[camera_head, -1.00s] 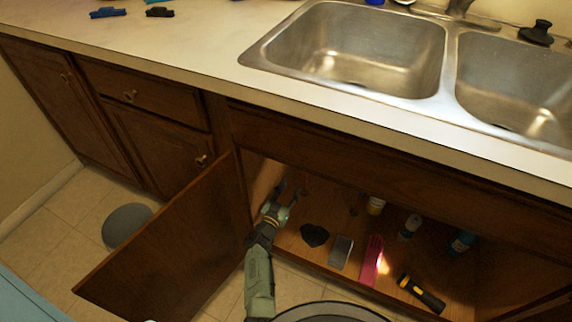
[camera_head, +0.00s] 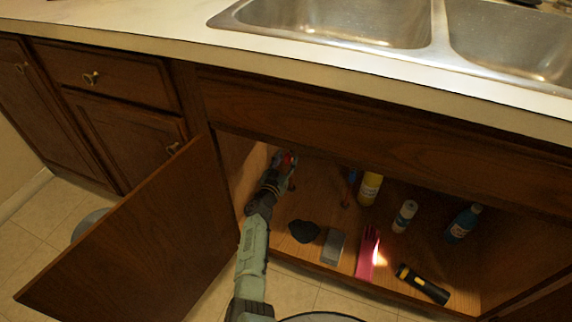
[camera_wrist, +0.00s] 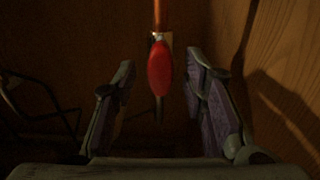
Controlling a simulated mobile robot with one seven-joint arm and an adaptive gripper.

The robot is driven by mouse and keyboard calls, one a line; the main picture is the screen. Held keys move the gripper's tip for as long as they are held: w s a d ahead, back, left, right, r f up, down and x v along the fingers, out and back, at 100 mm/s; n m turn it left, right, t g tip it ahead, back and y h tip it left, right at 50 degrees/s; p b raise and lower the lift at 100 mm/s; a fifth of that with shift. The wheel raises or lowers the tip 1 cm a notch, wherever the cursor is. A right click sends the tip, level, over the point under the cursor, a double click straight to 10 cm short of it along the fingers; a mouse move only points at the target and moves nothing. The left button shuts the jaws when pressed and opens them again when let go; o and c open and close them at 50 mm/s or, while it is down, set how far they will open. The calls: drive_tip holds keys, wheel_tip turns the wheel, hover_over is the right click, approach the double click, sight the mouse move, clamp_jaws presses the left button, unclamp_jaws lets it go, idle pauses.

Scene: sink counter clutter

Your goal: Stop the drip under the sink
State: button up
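A red oval valve handle (camera_wrist: 160,68) sits on a copper pipe (camera_wrist: 159,14) in the wrist view. It also shows as a small red spot in the head view (camera_head: 289,159), at the back left inside the open cabinet under the sink. My gripper (camera_wrist: 158,84) is open, with one finger on each side of the handle and a visible gap to both. In the head view my arm reaches into the cabinet past the open door, and my gripper (camera_head: 285,165) is small and dim there. I cannot see any drip.
The open cabinet door (camera_head: 135,245) stands left of my arm. On the cabinet floor are a dark cloth (camera_head: 303,231), a grey block (camera_head: 333,246), a pink item (camera_head: 367,254), a flashlight (camera_head: 422,284), a yellow bottle (camera_head: 369,188), a white bottle (camera_head: 404,216) and a blue bottle (camera_head: 462,224).

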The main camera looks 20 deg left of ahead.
clamp_jaws()
idle(0.6)
